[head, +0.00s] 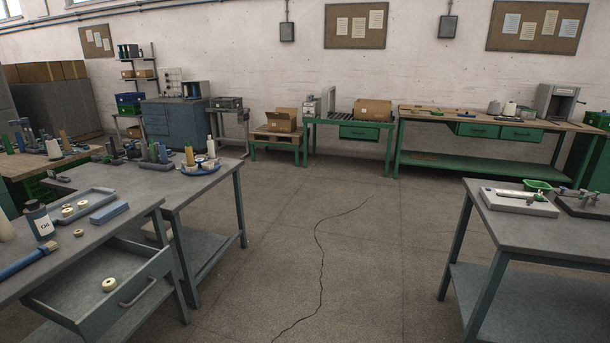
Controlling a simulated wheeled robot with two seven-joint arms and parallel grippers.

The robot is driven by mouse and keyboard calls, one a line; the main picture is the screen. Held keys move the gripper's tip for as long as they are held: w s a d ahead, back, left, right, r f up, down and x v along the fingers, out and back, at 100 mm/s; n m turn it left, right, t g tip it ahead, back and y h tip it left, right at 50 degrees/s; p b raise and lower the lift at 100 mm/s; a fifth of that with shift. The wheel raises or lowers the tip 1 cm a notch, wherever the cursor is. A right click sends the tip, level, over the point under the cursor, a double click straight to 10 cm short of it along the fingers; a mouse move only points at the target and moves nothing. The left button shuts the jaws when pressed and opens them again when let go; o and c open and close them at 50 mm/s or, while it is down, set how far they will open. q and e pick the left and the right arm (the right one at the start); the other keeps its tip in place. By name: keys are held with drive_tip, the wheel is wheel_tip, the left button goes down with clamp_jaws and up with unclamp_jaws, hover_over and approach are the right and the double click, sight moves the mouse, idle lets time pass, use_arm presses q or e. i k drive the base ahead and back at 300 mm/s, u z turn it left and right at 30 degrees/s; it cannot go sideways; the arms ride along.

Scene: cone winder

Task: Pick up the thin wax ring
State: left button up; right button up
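Several small cream rings lie at the left bench. Two rings, one (67,211) nearer and one (82,204) farther, sit in a grey tray (97,192). A smaller brownish ring (78,232) lies on the bare bench top in front of the tray. A thicker-looking cream ring (109,285) lies in the open drawer (70,300) below. I cannot tell for sure which is the thin wax ring; the rings are small at this distance. Neither of my grippers is in view.
The open drawer juts out over the floor.

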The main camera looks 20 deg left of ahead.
sight(79, 233)
drive_tip(key=i, duration=2.1)
drive_tip(key=u, duration=0.35)
drive_tip(key=i, duration=1.75)
drive_tip(key=u, duration=1.45)
drive_tip(key=i, duration=0.95)
drive_tip(key=u, duration=1.45)
drive_tip(key=i, duration=0.45)
drive_tip(key=u, duration=0.3)
